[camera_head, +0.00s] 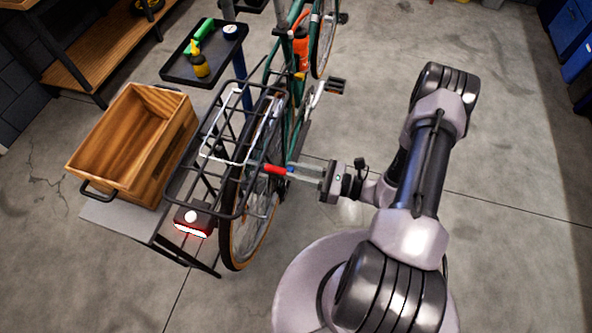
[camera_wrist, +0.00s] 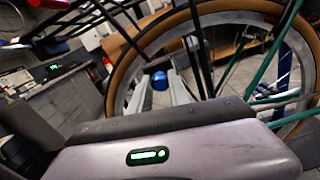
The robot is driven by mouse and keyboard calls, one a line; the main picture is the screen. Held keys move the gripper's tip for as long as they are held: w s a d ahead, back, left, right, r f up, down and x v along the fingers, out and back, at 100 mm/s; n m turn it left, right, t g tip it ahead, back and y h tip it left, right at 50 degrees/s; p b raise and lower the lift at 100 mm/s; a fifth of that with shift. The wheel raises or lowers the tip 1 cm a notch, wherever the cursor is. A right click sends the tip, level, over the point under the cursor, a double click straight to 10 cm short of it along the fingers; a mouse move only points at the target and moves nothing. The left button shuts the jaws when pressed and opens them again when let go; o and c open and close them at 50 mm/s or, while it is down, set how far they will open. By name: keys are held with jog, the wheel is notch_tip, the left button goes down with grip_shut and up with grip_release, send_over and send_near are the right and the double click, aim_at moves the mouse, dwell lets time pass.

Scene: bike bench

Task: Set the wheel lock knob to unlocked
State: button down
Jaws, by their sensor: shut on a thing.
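The bicycle's rear wheel (camera_head: 250,230) stands under a black rack, and my gripper (camera_head: 292,171) reaches to its hub area from the right. In the wrist view, a round blue knob (camera_wrist: 160,80) shows between the two pale fingers of my gripper (camera_wrist: 161,87), close to the tyre (camera_wrist: 122,75). The fingers are shut on this blue knob, which I take for the wheel lock knob. A red piece (camera_head: 273,169) lies just left of the fingertips in the head view; I cannot tell how it joins the knob. No lock marking is readable.
A wooden crate (camera_head: 150,115) stands on a grey bench left of the wheel. The black rack (camera_head: 212,163) with a red rear light (camera_head: 193,230) overhangs close by.

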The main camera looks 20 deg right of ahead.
jog(key=v, duration=0.5)
jog(key=shift+s+d, duration=0.15)
jog(key=c, duration=1.2)
grip_release()
jog(key=shift+d, duration=0.1)
jog(key=p+v, duration=0.1)
jog(key=v, duration=1.6)
jog(key=shift+s+p, duration=0.2)
jog(key=shift+p, duration=0.1)
